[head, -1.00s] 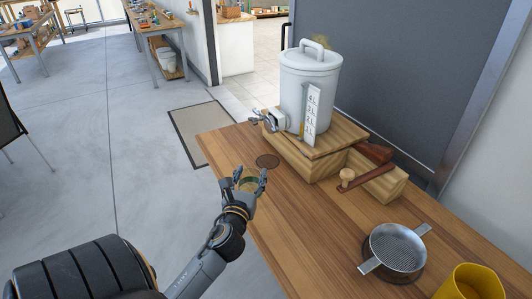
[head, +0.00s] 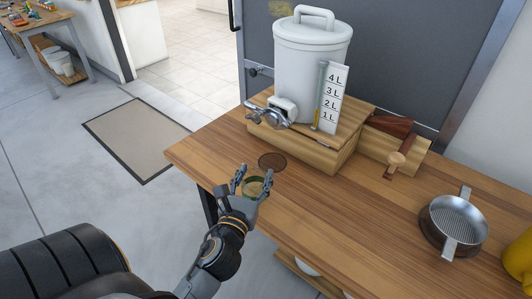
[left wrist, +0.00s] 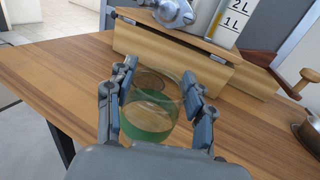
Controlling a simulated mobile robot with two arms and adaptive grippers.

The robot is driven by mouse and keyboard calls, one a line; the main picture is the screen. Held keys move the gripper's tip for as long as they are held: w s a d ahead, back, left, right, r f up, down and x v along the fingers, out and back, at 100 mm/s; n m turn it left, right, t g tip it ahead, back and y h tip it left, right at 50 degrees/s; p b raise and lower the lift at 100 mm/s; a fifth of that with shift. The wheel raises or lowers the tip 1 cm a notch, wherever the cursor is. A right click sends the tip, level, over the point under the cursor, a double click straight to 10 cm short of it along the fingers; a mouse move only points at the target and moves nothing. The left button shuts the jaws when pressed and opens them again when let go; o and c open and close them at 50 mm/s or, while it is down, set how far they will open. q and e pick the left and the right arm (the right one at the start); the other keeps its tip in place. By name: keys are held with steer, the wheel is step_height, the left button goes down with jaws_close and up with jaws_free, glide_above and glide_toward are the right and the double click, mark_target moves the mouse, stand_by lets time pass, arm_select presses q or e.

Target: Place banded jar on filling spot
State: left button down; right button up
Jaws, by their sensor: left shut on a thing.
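The banded jar (left wrist: 150,112) is clear glass with a green band round its lower part. My left gripper (head: 254,180) is shut on it, with a finger on each side, near the table's left edge. The jar also shows between the fingers in the head view (head: 253,187). The filling spot (head: 272,161) is a dark round mark on the table, just beyond the jar and below the tap. In the left wrist view the spot (left wrist: 150,79) shows behind and through the glass. I cannot tell whether the jar touches the table. My right gripper is not in view.
A white lidded tank (head: 308,75) with a litre scale stands on a wooden stand (head: 318,157); its metal tap (head: 268,114) juts left near the spot. A metal strainer (head: 455,222) and a yellow container (head: 520,258) are at right. The table between is clear.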

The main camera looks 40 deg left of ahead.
arm_select(q)
steer(key=f+x, duration=0.1)
steer(key=x, duration=0.4)
steer(key=f+x, duration=0.1)
steer(key=x, duration=1.1)
steer(key=shift+f+p, duration=0.35)
steer(key=shift+f, duration=0.3)
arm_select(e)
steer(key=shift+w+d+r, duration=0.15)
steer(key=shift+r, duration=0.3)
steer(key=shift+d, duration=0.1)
arm_select(q)
steer(key=shift+f, duration=0.1)
steer(key=c, duration=0.5)
jaws_free()
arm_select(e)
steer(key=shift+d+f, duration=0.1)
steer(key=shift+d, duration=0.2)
